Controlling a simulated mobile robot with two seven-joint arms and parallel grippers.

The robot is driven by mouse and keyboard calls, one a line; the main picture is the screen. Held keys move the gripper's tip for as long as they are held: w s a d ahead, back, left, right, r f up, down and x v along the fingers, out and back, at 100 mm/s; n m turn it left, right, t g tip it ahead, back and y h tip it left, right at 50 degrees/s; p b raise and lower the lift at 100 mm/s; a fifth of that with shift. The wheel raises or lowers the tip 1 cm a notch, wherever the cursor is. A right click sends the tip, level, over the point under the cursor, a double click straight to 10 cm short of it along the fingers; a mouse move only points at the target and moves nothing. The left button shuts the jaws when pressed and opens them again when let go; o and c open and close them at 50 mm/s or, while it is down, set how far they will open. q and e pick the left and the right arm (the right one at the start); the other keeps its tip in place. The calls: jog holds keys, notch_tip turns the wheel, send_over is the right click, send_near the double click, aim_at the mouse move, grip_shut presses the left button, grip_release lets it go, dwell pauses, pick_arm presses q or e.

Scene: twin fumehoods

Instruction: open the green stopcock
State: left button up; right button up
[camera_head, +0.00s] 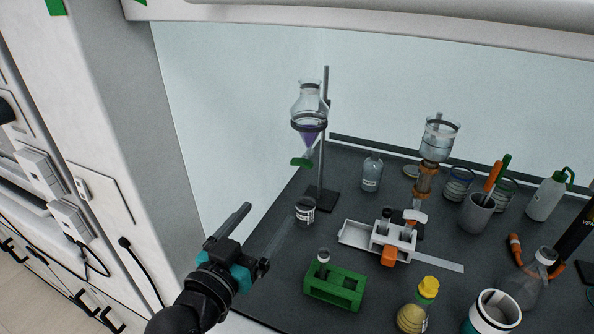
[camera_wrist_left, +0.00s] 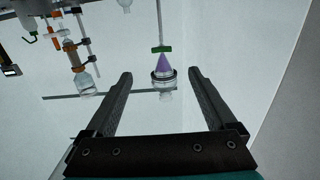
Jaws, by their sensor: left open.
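The green stopcock (camera_head: 300,162) sits under a glass separating funnel (camera_head: 308,104) with purple liquid, held on a stand (camera_head: 325,150) at the back left of the hood. In the upside-down left wrist view, the stopcock (camera_wrist_left: 162,49) shows at the tip of the purple cone (camera_wrist_left: 163,66), in line with the space between my fingers. My left gripper (camera_head: 257,236) is open and empty, in front of the stopcock and apart from it. Its spread fingers also show in the left wrist view (camera_wrist_left: 160,73). My right gripper is in neither view.
A small labelled beaker (camera_head: 305,209) stands below the funnel. A green rack (camera_head: 334,288), a white tray (camera_head: 362,236) and a yellow-capped flask (camera_head: 412,316) stand to the right. A column setup (camera_head: 425,180) stands farther back. The side wall (camera_head: 200,130) rises close on the left.

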aim_at(300, 166)
pick_arm(q)
jog(key=x, duration=1.5)
jog(key=shift+w+r+b, duration=0.25)
jog(key=shift+r+b, duration=0.1)
jog(key=shift+a, duration=0.1)
jog(key=shift+c, duration=0.3)
jog(key=c, duration=1.3)
